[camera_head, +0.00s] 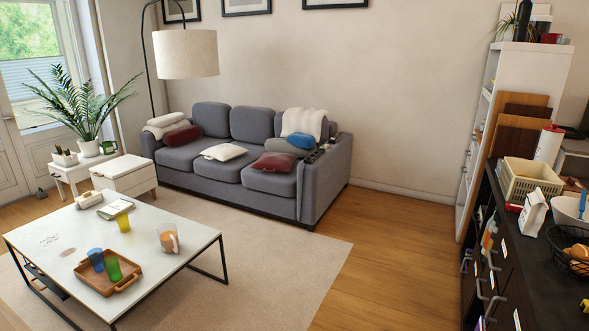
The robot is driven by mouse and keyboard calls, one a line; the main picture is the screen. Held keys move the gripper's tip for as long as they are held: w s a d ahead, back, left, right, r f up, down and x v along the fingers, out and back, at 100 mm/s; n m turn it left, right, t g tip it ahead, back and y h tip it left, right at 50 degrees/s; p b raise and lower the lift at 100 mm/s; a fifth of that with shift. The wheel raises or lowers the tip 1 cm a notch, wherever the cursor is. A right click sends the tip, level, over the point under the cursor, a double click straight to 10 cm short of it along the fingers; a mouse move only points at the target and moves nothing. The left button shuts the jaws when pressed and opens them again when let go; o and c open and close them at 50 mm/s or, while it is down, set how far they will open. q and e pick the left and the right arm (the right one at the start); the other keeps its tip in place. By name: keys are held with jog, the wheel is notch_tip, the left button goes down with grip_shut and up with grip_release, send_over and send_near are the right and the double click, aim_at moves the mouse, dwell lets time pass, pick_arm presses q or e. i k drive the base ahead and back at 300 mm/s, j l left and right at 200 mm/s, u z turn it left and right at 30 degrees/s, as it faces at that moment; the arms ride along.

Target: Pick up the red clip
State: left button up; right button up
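I cannot make out a red clip for certain. A small red item (513,208) lies at the left edge of the dark counter, just below the cream basket; it is too small to tell what it is. Neither of my grippers shows in the head view.
The dark counter (545,285) at right holds a cream basket (530,184), a white carton (533,213) and a wire fruit bowl (573,262). A white shelf (535,58) stands behind. A low white table (62,247) and grey sofa (218,180) stand left. Wooden floor (400,250) between is clear.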

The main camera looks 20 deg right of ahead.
aim_at(509, 207)
jog(key=i+l+z, duration=0.2)
jog(key=i+z, duration=0.65)
jog(key=i, duration=0.3)
jog(key=i+j+z, duration=0.15)
jog(key=i+z, duration=0.3)
jog(key=i, duration=0.1)
